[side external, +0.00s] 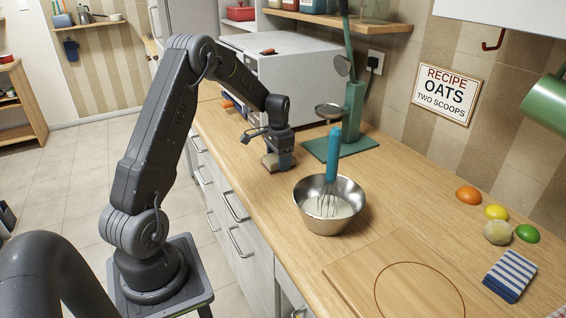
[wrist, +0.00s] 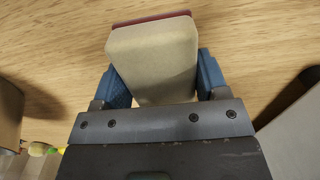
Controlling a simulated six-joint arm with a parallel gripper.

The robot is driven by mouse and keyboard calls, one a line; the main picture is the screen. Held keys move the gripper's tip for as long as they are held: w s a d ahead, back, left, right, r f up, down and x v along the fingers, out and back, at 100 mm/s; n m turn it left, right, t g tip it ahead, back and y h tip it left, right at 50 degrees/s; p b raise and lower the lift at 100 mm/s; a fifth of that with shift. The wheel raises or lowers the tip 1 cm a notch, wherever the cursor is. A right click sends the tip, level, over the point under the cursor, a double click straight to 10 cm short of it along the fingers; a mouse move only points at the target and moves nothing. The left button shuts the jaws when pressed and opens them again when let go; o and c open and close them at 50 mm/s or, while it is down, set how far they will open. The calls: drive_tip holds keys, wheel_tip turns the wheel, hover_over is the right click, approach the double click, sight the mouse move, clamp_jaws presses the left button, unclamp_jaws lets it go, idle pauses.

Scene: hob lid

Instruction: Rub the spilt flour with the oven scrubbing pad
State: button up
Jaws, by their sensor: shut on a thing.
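My gripper (side external: 278,158) is low over the wooden worktop, to the left of the mixing bowl, pointing down. In the wrist view, its blue fingertips (wrist: 162,82) are shut on the oven scrubbing pad (wrist: 152,50), a beige block with a dark red layer at its far edge. The pad is mostly hidden by the gripper in the side view. I cannot tell whether the pad touches the worktop. I cannot make out the spilt flour in either view; the pad and gripper hide part of the worktop.
Fruit (side external: 497,212) and a striped cloth (side external: 510,276) lie far right.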

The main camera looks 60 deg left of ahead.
drive_tip(key=shift+w+d, duration=0.1)
drive_tip(key=shift+d, duration=5.45)
drive_tip(key=shift+a, duration=5.55)
drive_tip(key=shift+a+r, duration=0.1)
drive_tip(key=shift+a, duration=0.05)
drive_tip(key=shift+r, duration=3.95)
